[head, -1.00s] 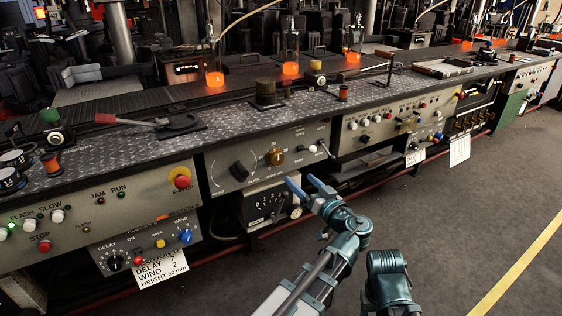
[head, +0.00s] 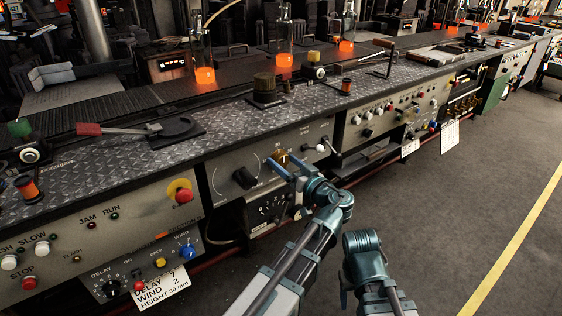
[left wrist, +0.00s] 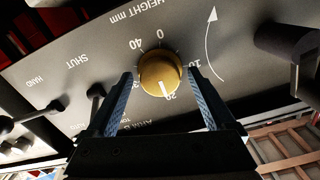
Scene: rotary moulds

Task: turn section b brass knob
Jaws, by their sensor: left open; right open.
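The brass knob (head: 281,158) is on the grey panel in the middle of the head view. In the left wrist view the brass knob (left wrist: 161,73) sits in a printed scale, its white pointer line toward 20. My left gripper (head: 285,168) is at the knob in the head view. In the left wrist view its two blue-padded fingers (left wrist: 161,88) are open, one on each side of the knob, with gaps showing. My right arm (head: 366,262) shows at the bottom of the head view, but its fingertips are not visible.
A black knob (head: 244,178) is left of the brass one, and a white-tipped lever (head: 320,147) is to its right. A counter dial box (head: 270,208) is below. The workbench top (head: 225,125) juts above the panel. Open floor (head: 430,220) lies to the right.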

